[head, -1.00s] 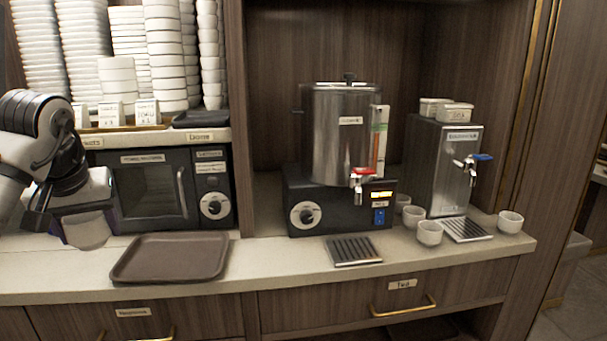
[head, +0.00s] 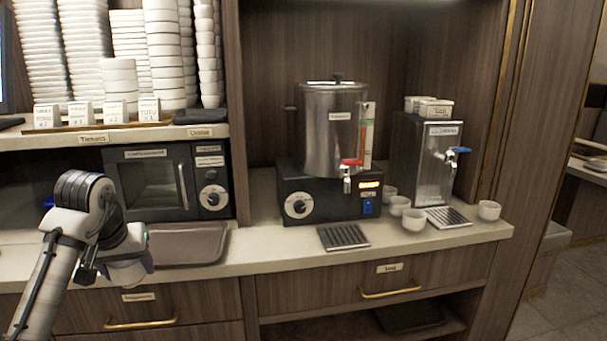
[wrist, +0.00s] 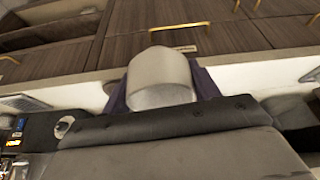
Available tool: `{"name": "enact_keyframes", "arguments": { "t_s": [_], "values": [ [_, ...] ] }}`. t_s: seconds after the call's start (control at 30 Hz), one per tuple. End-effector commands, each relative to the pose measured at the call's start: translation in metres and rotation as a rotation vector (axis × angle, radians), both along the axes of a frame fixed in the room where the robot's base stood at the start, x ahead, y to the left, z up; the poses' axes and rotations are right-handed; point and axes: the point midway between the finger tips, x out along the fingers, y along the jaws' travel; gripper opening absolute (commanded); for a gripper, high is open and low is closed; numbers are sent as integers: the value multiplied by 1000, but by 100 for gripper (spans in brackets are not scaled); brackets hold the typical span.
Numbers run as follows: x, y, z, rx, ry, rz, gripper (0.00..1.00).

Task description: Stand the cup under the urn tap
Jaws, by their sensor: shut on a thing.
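A white cup (wrist: 160,78) is between the dark purple fingers of my gripper (wrist: 160,95) in the wrist view. In the head view my gripper (head: 130,268) is at the lower left, in front of the counter edge and the brown tray; my wrist hides most of the cup there. The steel urn (head: 332,130) stands on a black base at the middle of the counter. Its red-handled tap (head: 347,177) points down at the front. A dark slotted drip tray (head: 343,237) lies on the counter in front of it, with nothing on it.
The brown tray (head: 190,243) lies left of the urn. A second steel dispenser (head: 425,160) with a blue tap stands right. Several white cups (head: 414,220) stand around its drip tray (head: 447,217). A microwave (head: 150,185) is behind my arm.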

Motion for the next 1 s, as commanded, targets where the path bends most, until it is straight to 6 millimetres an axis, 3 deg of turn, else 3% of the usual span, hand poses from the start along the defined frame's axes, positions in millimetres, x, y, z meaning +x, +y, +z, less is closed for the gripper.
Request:
{"name": "enact_keyframes", "arguments": {
  "t_s": [0.03, 0.1, 0.27, 0.5, 0.77, 1.0],
  "values": [
    [11, -11, -24, -10, 1, -32, 37],
    [24, -24, -52, -12, 1, -71, 37],
    [48, -60, -113, -13, 0, -159, 37],
    [71, -132, -200, -11, -2, -294, 37],
    [74, -225, -282, -6, -2, -438, 37],
    [57, -311, -340, 1, -2, -562, 37]
  ]
}}
